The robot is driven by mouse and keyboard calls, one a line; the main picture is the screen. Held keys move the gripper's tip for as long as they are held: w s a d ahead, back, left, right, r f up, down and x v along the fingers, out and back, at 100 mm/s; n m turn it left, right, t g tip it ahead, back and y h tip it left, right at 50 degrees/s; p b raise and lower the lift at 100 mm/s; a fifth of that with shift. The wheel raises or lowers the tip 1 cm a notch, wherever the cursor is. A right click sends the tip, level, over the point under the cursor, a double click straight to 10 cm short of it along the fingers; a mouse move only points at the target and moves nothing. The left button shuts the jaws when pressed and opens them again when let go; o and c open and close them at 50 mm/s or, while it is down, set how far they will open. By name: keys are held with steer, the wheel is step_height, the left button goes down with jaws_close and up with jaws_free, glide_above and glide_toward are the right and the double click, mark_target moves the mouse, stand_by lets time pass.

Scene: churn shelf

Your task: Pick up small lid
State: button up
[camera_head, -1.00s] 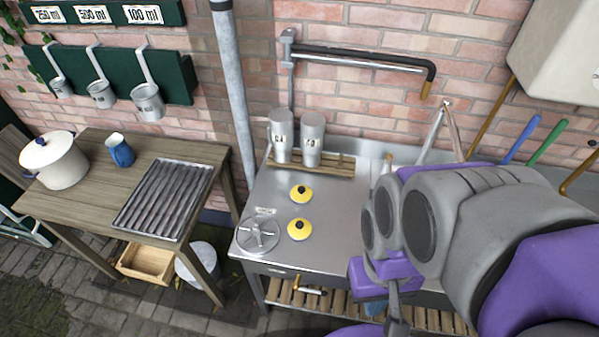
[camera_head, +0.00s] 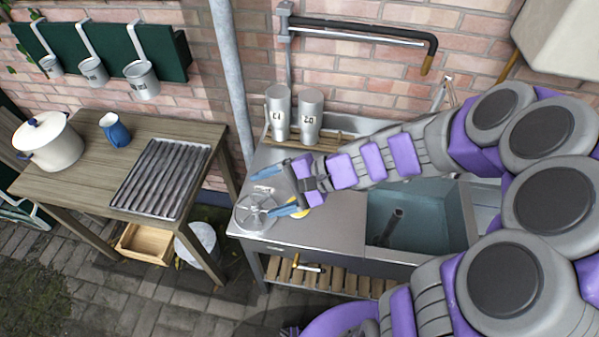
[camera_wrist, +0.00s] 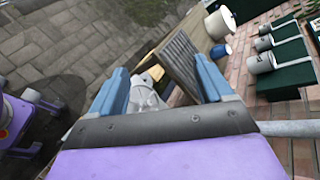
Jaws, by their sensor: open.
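A yellow lid (camera_head: 304,211) on the steel counter shows only as a small edge past my gripper in the head view. A second yellow lid with a dark knob, seen earlier farther back, is now hidden behind my gripper and arm. My gripper (camera_head: 275,190) is open, its two blue fingers spread and empty, over the left part of the counter near the round metal spoked disc (camera_head: 255,212). In the wrist view my gripper (camera_wrist: 160,65) has a grey metal shape (camera_wrist: 145,97) beyond its fingers; no yellow lid shows there. I cannot tell which lid is smaller.
Two metal canisters (camera_head: 310,115) stand on a slatted rack at the back of the counter. A sink (camera_head: 425,215) lies to the right, with a tap above. A wooden table (camera_head: 88,160) on the left holds a white pot (camera_head: 50,145), a blue jug (camera_head: 115,130) and a ridged tray (camera_head: 160,178).

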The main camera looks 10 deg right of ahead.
steer(key=w+d+f+m+t+h, duration=0.1)
steer(key=w+d+f+m+t, duration=0.7)
steer(key=w+d+f+m, duration=0.55)
steer(key=d+f+m+h, duration=0.1)
steer(key=f+m, duration=0.1)
steer(key=w+d+f+m+t, duration=0.1)
steer(key=f+m, duration=0.1)
steer(key=w+d+f+m+h+b, duration=0.1)
steer(key=f+m, duration=0.1)
steer(key=f, duration=0.1)
steer(key=shift+d+h, duration=0.3)
steer(key=shift+d, duration=0.1)
steer(key=b+x, duration=0.2)
steer(key=x, duration=0.9)
steer(key=shift+b, duration=0.4)
steer(key=shift+w+a, duration=0.3)
steer(key=shift+w, duration=0.1)
steer(key=b+x, duration=0.1)
steer(key=x, duration=0.3)
steer(key=shift+w+f+b, duration=0.25)
steer(key=shift+w+b, duration=0.05)
steer(key=shift+b, duration=0.1)
steer(key=shift+w+a, duration=0.25)
steer(key=shift+w, duration=0.1)
steer(key=shift+s+d, duration=0.1)
jaws_close()
